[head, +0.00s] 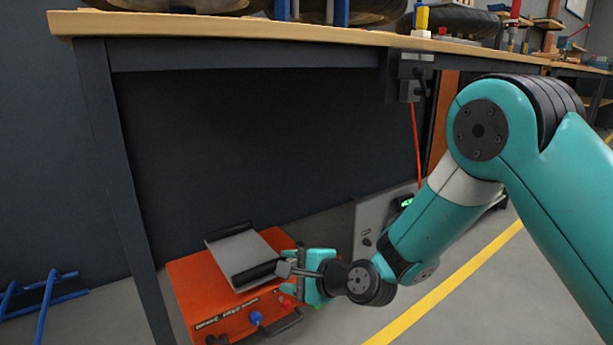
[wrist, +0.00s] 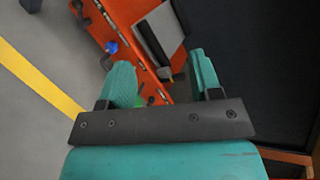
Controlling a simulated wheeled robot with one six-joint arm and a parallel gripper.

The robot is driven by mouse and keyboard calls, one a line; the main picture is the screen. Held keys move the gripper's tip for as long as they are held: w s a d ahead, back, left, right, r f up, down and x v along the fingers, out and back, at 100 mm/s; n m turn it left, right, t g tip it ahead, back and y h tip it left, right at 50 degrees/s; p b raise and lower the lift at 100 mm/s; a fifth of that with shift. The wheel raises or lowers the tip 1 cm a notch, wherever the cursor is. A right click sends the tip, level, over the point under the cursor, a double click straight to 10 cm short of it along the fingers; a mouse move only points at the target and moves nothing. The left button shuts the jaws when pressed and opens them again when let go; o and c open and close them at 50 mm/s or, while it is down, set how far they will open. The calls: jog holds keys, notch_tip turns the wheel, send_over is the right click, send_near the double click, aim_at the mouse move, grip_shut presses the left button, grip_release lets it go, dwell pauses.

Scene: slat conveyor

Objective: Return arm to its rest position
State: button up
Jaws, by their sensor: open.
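My gripper (head: 300,278) is teal and open. It is low in the head view, at the right side of an orange machine (head: 195,285) under the bench. In the wrist view, my gripper (wrist: 163,80) has its two teal fingers apart. The orange machine (wrist: 125,18) shows beyond and between them, with its blue knob (wrist: 111,47). I see nothing held between the fingers. My arm reaches down from the right of the head view. Whether a finger touches the machine I cannot tell.
A wooden-topped bench (head: 250,35) with dark legs spans above my gripper. A grey box (head: 372,225) stands behind my forearm. Blue bars (head: 45,295) lie at the lower left. Open floor with a yellow line (head: 450,285) lies at the right.

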jog(key=s+d+r+n+g+h+p, duration=0.1)
jog(key=s+d+r+n+g+p, duration=0.25)
jog(key=s+r+n, duration=0.45)
jog(key=s+d+r+n+g+h+p, duration=0.25)
jog(key=s+d+r+n, duration=0.2)
jog(key=r, duration=0.65)
jog(key=s+d+r+n+g+h+p, duration=0.15)
jog(key=s+d+r+n+p, duration=0.3)
jog(key=s, duration=0.45)
jog(key=s+d+r+n+g+h+p, duration=0.1)
jog(key=s+d+r+n+h+p, duration=0.15)
jog(key=s+d+r, duration=0.45)
notch_tip(320, 180, up, 35)
jog(key=a+p, duration=0.1)
jog(key=p, duration=3.6)
jog(key=shift+s+a+y, duration=0.3)
jog(key=shift+s+y, duration=0.05)
jog(key=shift+y, duration=0.1)
jog(key=shift+n, duration=0.25)
